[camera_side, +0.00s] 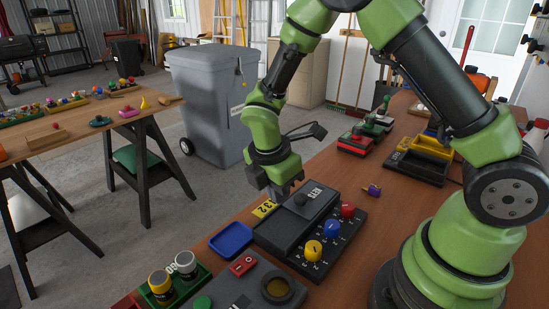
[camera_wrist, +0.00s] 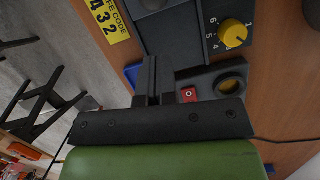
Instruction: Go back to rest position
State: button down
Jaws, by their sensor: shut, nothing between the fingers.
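My green arm reaches over the near workbench. My gripper (camera_side: 282,190) is dark and points down beside the back left edge of a dark grey box with dials (camera_side: 281,238), a little above it. The fingers look closed together in the wrist view (camera_wrist: 150,75), with nothing held. The box carries a red dial (camera_side: 347,210), a blue dial (camera_side: 331,229) and a yellow dial (camera_side: 313,249). The yellow dial also shows in the wrist view (camera_wrist: 235,33). A yellow number label (camera_side: 265,209) lies by the box; its code reads 432 in the wrist view (camera_wrist: 107,20).
A blue tray (camera_side: 231,240) and a grey panel with a red switch (camera_side: 243,265) are in front left. A purple piece (camera_side: 372,190) lies right of the box. Yellow and black holders (camera_side: 421,157) stand behind. A grey bin (camera_side: 213,105) stands on the floor beyond the bench.

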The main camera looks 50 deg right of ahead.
jog(key=v, duration=0.9)
jog(key=s+r+m+t+y, duration=0.2)
jog(key=s+r+m, duration=0.4)
jog(key=m, duration=0.4)
jog(key=s+r+m+t+y, duration=0.2)
jog(key=s+r+m+t, duration=0.3)
jog(key=s+m, duration=0.4)
jog(key=shift+s+r+m+t, duration=0.2)
jog(key=shift+r+m+t, duration=0.1)
jog(key=shift+r+m, duration=0.45)
jog(key=shift+d, duration=0.15)
